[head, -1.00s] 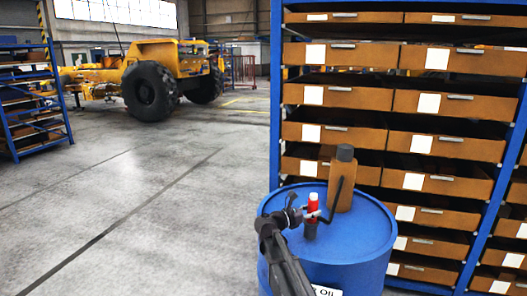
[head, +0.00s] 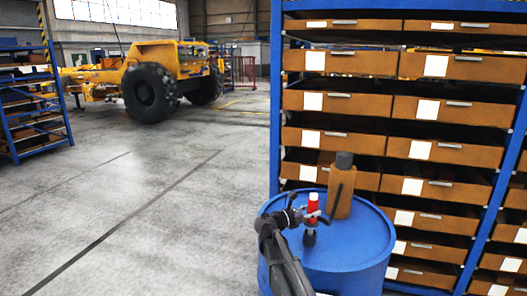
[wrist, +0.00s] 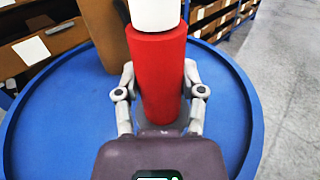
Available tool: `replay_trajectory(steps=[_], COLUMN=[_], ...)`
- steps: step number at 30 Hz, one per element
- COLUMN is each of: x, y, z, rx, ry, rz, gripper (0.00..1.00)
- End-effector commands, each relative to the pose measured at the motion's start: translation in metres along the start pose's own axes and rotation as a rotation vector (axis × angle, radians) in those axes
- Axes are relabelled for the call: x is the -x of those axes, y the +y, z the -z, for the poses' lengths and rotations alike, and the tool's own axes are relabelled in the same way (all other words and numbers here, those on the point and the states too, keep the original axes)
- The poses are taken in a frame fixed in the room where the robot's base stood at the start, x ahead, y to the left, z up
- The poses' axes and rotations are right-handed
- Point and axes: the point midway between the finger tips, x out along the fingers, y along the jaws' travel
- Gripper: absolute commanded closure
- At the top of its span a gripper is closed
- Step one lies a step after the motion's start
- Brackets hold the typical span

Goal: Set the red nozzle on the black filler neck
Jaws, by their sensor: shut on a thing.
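The red nozzle (head: 313,209) has a white top and stands about upright above the blue drum. My gripper (head: 312,216) is shut on the red nozzle at its sides. In the wrist view the red nozzle (wrist: 158,75) sits between the two grey fingers of my gripper (wrist: 158,88). The black filler neck (head: 309,238) shows just below the nozzle in the head view, on the drum top. I cannot tell whether the nozzle's lower end touches the neck. In the wrist view the nozzle and my gripper hide most of what lies under it.
A brown bottle (head: 341,195) with a dark cap stands on the blue drum (head: 365,240), close behind the nozzle. A thin black rod shows in front of the bottle. A shelf rack (head: 440,155) with brown bins stands behind the drum. The floor to the left is clear.

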Motion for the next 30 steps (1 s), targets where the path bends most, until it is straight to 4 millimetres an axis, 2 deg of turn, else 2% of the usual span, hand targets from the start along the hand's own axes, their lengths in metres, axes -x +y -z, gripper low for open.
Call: replay_trajectory(steps=[21, 30], x=[0.0, 0.0], y=[0.0, 0.0], z=[-0.027, -0.029], rx=[0.0, 0.0], ry=[-0.002, -0.002], rz=[0.0, 0.0], gripper=[0.8, 0.8])
